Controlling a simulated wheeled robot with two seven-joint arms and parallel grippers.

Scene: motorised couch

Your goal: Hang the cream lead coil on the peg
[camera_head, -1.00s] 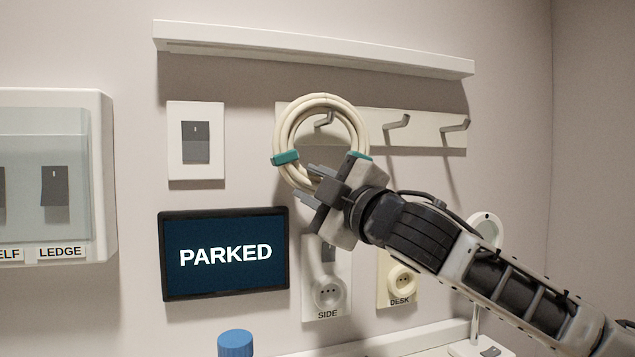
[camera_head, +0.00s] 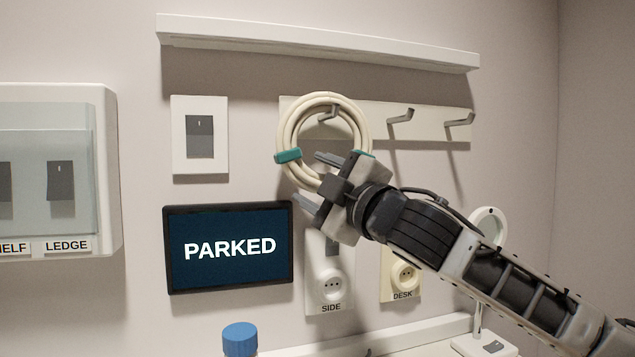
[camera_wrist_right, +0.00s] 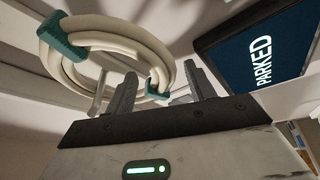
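The cream lead coil (camera_head: 284,133) is a round bundle with teal bands, up against the hook rail (camera_head: 435,122). The leftmost peg (camera_head: 328,113) shows inside the coil's upper opening; I cannot tell whether the coil's weight rests on it. My right gripper (camera_head: 318,179) is open at the coil's lower right, its fingers spread apart. In the right wrist view the coil (camera_wrist_right: 88,70) is just beyond the open fingers (camera_wrist_right: 160,90), with one teal band (camera_wrist_right: 157,83) between them. My left gripper is out of view.
Two bare pegs (camera_head: 401,116) are to the right. A shelf (camera_head: 320,40) runs above. A switch (camera_head: 200,136), a PARKED screen (camera_head: 228,247) and sockets (camera_head: 331,284) are on the wall. A blue-capped bottle (camera_head: 240,338) stands below.

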